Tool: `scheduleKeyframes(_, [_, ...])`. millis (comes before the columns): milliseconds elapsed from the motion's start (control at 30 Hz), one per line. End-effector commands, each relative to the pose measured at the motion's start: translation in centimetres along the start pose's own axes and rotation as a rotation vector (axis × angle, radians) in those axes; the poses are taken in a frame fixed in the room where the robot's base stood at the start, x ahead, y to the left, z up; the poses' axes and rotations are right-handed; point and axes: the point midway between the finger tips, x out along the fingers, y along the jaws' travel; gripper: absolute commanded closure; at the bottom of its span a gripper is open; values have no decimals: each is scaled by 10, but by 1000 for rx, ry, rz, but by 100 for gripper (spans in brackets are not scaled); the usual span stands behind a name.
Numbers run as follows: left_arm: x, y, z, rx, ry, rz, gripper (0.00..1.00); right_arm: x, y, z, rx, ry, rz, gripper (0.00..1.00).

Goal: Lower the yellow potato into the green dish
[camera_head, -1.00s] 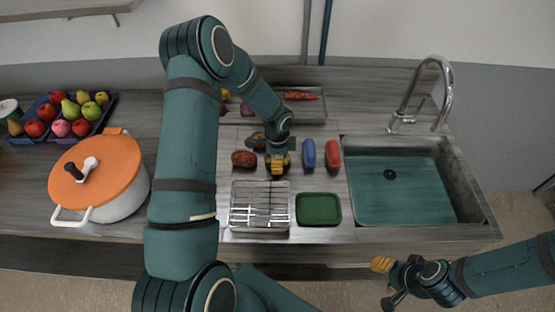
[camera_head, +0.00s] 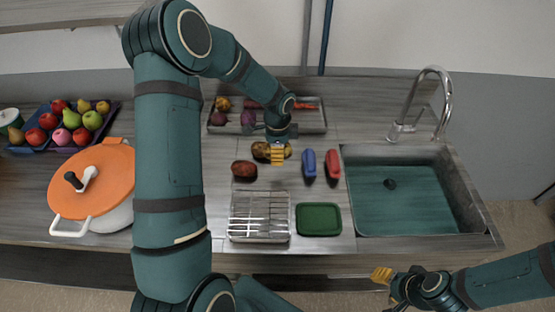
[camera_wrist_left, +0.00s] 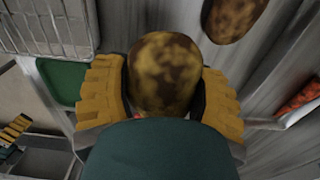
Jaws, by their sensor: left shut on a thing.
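My left gripper (camera_head: 277,153) is behind the drying rack, over the counter. In the left wrist view, its yellow fingers (camera_wrist_left: 163,100) are shut on a mottled yellow-brown potato (camera_wrist_left: 163,70). Whether this potato touches the counter is unclear. A second brownish potato (camera_wrist_left: 232,18) lies apart from the fingers; in the head view a potato (camera_head: 259,150) shows just left of the gripper. The green dish (camera_head: 319,219) is empty, in front and to the right of my left gripper; its edge shows in the wrist view (camera_wrist_left: 62,80). My right gripper (camera_head: 382,275) is off the counter's front; its opening is unclear.
A wire rack (camera_head: 259,217) stands left of the dish. A reddish potato (camera_head: 244,169), a blue item (camera_head: 308,163) and a red item (camera_head: 332,164) lie nearby. A vegetable tray (camera_head: 312,120) is behind, the sink (camera_head: 405,200) right, an orange-lidded pot (camera_head: 98,185) left.

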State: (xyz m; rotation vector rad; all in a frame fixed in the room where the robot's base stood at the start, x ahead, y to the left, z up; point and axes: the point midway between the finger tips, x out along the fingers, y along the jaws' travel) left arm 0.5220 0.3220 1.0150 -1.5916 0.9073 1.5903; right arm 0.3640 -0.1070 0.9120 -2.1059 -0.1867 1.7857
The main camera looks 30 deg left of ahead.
Motion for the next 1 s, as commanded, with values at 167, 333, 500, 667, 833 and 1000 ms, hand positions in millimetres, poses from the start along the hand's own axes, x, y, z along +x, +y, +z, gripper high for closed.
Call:
scheduleKeyframes(167, [-13, 11, -9, 4, 0, 0, 80, 1, 0, 0, 0, 0, 0, 53])
scheduleKeyframes(333, [-20, 33, -26, 5, 1, -1, 80, 4, 2, 1, 0, 0, 0, 53])
scheduleKeyframes(500, [-23, 57, -44, 5, 0, -1, 80, 12, 4, 2, 1, 0, 1, 53])
scheduleKeyframes(667, [-19, 80, -60, 5, 0, 0, 80, 25, 9, 3, 0, 0, 3, 53])
scheduleKeyframes(833, [-8, 104, -78, 5, 0, -1, 80, 45, 15, 5, 0, 1, 7, 53])
scheduleKeyframes(1000, [8, 125, -94, 5, 0, 0, 80, 69, 24, 9, 1, 0, 12, 53])
